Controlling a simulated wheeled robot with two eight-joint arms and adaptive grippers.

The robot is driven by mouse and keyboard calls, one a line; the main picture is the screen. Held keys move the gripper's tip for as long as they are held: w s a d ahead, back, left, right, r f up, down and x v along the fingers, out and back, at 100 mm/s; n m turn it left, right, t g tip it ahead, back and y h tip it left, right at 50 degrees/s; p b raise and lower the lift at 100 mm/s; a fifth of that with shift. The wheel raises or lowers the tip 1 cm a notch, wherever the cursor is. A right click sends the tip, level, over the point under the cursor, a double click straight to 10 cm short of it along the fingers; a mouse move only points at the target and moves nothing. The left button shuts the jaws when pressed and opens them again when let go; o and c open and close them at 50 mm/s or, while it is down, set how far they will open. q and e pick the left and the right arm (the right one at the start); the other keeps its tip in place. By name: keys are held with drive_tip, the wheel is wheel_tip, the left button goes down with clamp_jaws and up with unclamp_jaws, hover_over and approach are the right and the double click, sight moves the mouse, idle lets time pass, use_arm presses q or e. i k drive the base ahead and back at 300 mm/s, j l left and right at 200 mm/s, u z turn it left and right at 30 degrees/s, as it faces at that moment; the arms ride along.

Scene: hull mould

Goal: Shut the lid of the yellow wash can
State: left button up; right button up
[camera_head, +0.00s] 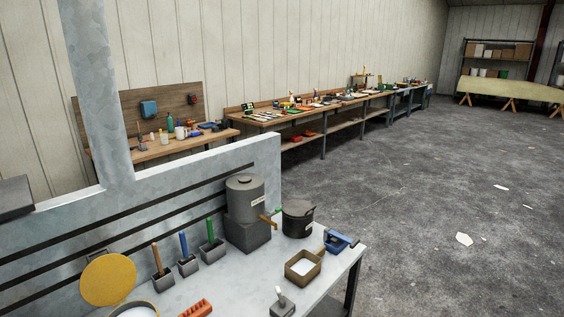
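The yellow round lid (108,280) stands raised, its flat face turned toward me, at the lower left of the grey metal bench. Just below it, at the bottom edge of the picture, the pale rim of a round can (134,306) shows, with a whitish inside. Most of the can's body is cut off by the picture edge, so its colour cannot be told. The lid appears joined at the can's back side and is open. Neither of my grippers is in view.
Behind the lid, brushes stand in grey holders (188,264). An orange-red block (195,309) lies right of the can. A grey drum (245,196), dark bucket (298,218) and brown square tray (303,267) stand farther right. A metal back panel (60,236) rises behind.

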sight(107, 280)
drive_tip(key=u, duration=1.35)
